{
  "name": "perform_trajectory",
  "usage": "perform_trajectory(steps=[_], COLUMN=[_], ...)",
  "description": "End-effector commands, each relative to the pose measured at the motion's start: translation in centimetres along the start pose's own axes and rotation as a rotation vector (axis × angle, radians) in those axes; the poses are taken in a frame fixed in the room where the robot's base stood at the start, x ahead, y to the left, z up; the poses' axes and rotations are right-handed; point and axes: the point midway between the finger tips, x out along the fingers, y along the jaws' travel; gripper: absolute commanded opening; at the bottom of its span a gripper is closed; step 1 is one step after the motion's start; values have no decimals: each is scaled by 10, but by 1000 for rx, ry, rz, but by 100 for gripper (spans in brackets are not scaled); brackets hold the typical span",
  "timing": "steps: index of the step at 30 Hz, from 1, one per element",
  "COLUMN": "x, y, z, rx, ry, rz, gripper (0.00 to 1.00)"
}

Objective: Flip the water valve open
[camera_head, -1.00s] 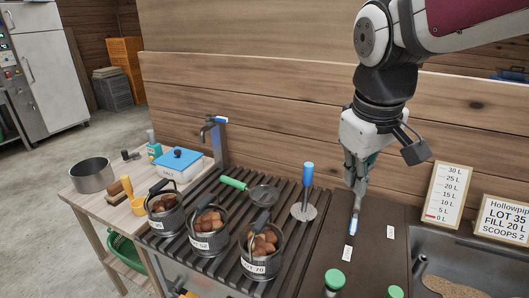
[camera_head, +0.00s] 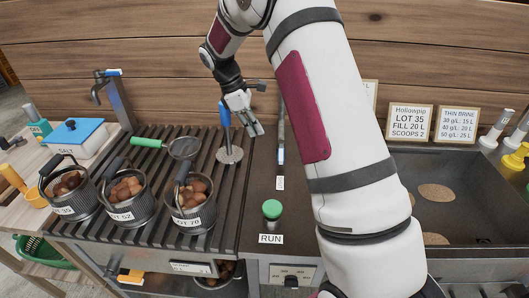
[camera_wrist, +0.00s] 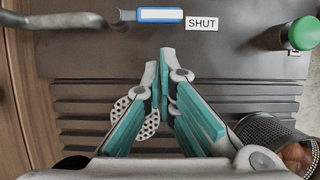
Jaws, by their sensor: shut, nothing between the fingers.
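A lever with a blue and white sleeve (camera_head: 281,156) lies on the dark counter. It points towards the front, its end by a small label (camera_head: 280,183). In the wrist view the sleeve (camera_wrist: 160,15) lies beside that label, which reads SHUT (camera_wrist: 202,23). A grey pipe-like part (camera_wrist: 65,20) runs left from the sleeve. My gripper (camera_head: 255,130) is shut and empty, to the left of the lever in the head view. In the wrist view my fingertips (camera_wrist: 166,58) point towards the sleeve with a gap between. My arm hides the counter right of the lever.
A skimmer with an upright blue handle (camera_head: 225,114) stands close to my gripper; its perforated disc (camera_wrist: 122,108) shows behind my fingers. A green knob (camera_head: 272,209) stands at the front. Chestnut baskets (camera_head: 193,217) and a tap (camera_head: 113,88) are to the left, a sink (camera_head: 455,166) right.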

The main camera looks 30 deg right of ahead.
Motion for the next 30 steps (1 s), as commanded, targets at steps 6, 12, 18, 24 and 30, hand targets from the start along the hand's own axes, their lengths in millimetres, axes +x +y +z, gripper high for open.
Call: perform_trajectory(steps=[6,12,18,24,30], x=[1,5,32,68,92], y=[0,0,-1,-1,-1], z=[0,0,0,0,0], rx=[-1,-1,0,0,1], ry=[-1,-1,-2,-2,-1], rz=[-1,-2,-5,-4,-2], gripper=[0,0,0,0,0])
